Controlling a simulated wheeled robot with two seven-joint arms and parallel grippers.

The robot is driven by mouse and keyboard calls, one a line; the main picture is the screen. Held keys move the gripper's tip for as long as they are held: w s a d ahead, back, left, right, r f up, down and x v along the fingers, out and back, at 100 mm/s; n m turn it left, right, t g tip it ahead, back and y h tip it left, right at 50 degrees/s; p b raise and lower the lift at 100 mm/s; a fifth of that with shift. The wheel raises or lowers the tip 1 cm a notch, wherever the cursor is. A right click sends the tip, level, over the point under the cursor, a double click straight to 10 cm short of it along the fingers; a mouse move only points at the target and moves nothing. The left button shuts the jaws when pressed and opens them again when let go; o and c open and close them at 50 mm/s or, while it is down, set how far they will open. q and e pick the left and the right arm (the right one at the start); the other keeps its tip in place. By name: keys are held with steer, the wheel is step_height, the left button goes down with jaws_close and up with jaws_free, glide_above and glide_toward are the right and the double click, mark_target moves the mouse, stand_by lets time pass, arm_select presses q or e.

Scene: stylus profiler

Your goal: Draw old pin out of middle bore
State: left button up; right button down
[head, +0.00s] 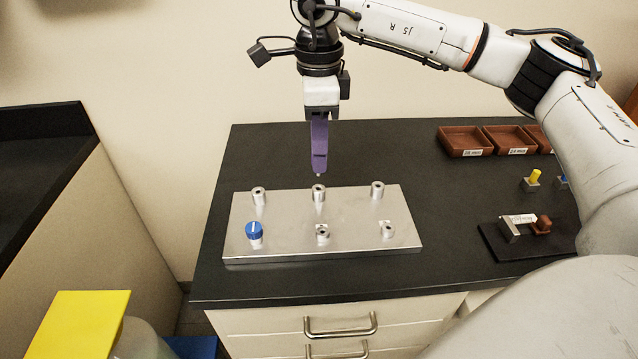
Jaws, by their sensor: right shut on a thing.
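A silver metal plate (285,215) lies on the dark bench top. It carries two rows of raised round bosses. The back row has the middle boss (319,194) with a dark bore in its top. My right gripper (318,170), with purple fingers pointing down, is above this boss. It is shut on a pin (318,176), of which only a small pale tip shows below the fingertips. In the picture a small gap separates the tip from the boss. The fingers hide the rest of the pin. My left gripper is not in view.
A blue knob (254,230) sits at the plate's front left. Brown labelled trays (464,142) stand at the back right. A yellow-topped pin in a small block (533,178) and a dark stand (500,250) with metal and brown parts are at right, partly near my arm.

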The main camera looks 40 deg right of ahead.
steer(key=shift+r, duration=0.1)
step_height(320, 180, up, 3)
steer(key=shift+f+p, duration=0.1)
steer(key=shift+p, duration=1.15)
steer(key=shift+r, duration=1.05)
steer(key=shift+s+f, duration=0.1)
